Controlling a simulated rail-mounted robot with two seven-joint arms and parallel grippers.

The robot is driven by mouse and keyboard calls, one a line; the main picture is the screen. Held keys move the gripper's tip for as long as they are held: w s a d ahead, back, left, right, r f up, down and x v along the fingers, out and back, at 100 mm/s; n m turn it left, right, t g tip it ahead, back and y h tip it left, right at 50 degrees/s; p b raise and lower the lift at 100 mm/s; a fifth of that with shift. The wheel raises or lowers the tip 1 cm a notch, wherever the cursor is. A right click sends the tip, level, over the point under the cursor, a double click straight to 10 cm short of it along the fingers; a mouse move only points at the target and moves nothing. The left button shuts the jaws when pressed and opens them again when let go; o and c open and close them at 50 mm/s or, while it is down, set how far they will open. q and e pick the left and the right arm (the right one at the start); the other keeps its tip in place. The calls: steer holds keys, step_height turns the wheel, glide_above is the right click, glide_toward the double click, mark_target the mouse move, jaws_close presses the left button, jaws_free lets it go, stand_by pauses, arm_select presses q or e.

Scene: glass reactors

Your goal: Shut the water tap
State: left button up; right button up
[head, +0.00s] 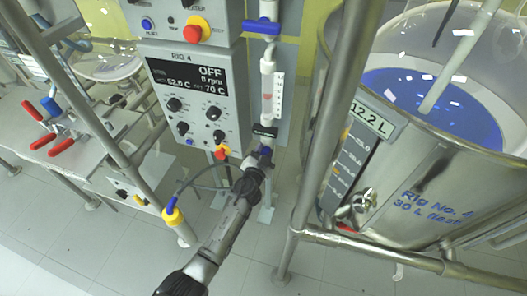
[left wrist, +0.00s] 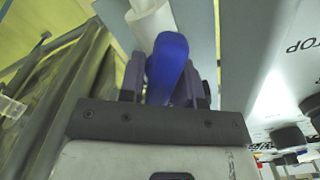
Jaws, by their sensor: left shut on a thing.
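My left gripper (head: 264,140) comes up from below in the head view, at the lower end of the clear flow tube. In the left wrist view the left gripper (left wrist: 165,85) has its two dark fingers on either side of a blue tap handle (left wrist: 168,60), shut on it. A white pipe (left wrist: 150,20) shows just beyond the handle. In the head view only a small bit of blue shows at the fingers, and the gripper hides most of this handle. Another blue handle (head: 262,26) lies crosswise on the white pipe above the flow tube (head: 267,88). My right gripper is not in view.
The control box (head: 199,90), with a display reading OFF, stands left of the pipe. A steel post (head: 327,130) and a steel vessel (head: 425,190) with blue liquid stand to the right. Red-handled clamps (head: 52,128) are at the left.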

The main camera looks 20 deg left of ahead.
arm_select(q)
steer(key=m, duration=0.6)
steer(key=shift+d+f+b, duration=0.1)
steer(key=shift+b, duration=0.25)
steer(key=m, duration=0.3)
steer(key=shift+f+m, duration=0.1)
steer(key=shift+m, duration=1.3)
steer(key=o, duration=0.8)
